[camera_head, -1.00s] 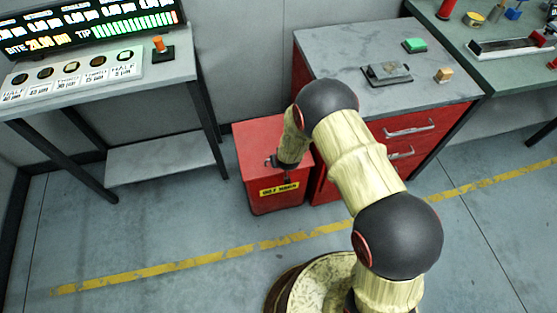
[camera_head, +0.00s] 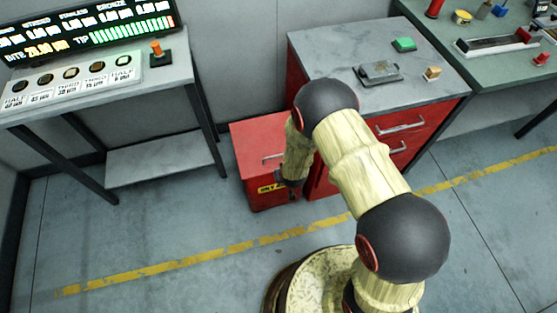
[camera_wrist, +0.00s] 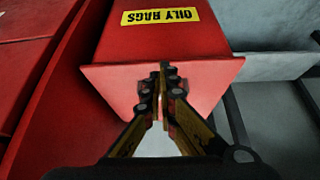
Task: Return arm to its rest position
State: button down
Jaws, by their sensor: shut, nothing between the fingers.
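My gripper (camera_wrist: 164,80) is shut and empty in the wrist view, its fingertips together. Behind the fingers is the front of a red bin (camera_wrist: 185,45) with a yellow label reading OILY RAGS; I cannot tell whether the fingers touch it. In the head view my arm reaches from its base at the bottom, bends at a dark elbow and hangs down in front of the right part of the red bin (camera_head: 250,150). My gripper (camera_head: 290,190) is small and dark there, and its fingertips are hard to make out.
A red drawer cabinet (camera_head: 340,45) with a grey top stands right of the bin. It bears a grey device (camera_head: 379,73), a green block (camera_head: 404,44) and a tan block (camera_head: 432,73). A table (camera_head: 150,90) with a display (camera_head: 90,30) stands left. The floor (camera_head: 170,235) in front is clear.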

jog(key=shift+s+f, duration=0.1)
jog(key=shift+s, duration=0.2)
jog(key=s+d+g, duration=0.2)
jog(key=s+g, duration=0.3)
jog(key=s, duration=0.6)
jog(key=s+d+r+t, duration=0.1)
jog(key=s+d+r, duration=0.2)
jog(key=r, duration=1.4)
jog(key=s+d+r+m+t, duration=0.1)
jog(key=s+d+r, duration=0.3)
jog(key=r, duration=1.3)
jog(key=s+d+r+m+t+h, duration=0.1)
jog(key=s+d+r, duration=0.3)
jog(key=r, duration=1.4)
jog(key=shift+s+d+t, duration=0.2)
jog(key=shift+s+t, duration=0.6)
jog(key=shift+t, duration=0.1)
